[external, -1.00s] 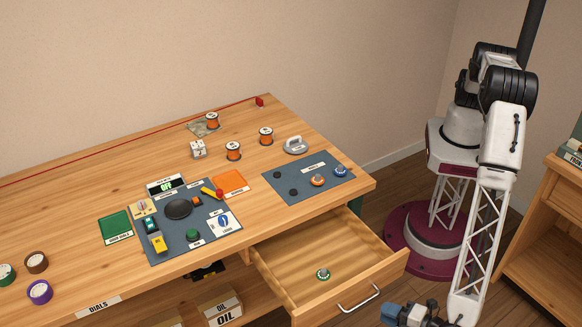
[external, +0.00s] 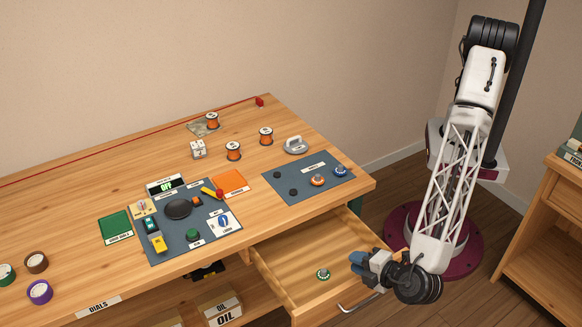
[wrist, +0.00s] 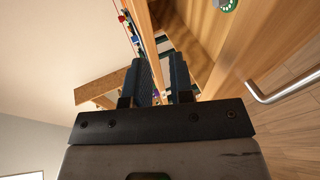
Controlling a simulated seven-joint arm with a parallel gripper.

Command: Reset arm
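My gripper (external: 359,267) is over the front right corner of the open drawer (external: 284,279), near its handle. In the wrist view my gripper (wrist: 160,78) shows two dark blue fingers apart, with nothing between them. A green dial (external: 323,273) lies in the drawer, left of my gripper and apart from it. It also shows at the top of the wrist view (wrist: 226,4).
The wooden table (external: 70,200) carries a grey-blue panel (external: 215,240) and a second mat (external: 275,185) with an orange dial (external: 317,180) and a blue dial (external: 340,171). The drawer handle (external: 350,308) juts out below my gripper. A shelf unit (external: 530,250) stands at the right.

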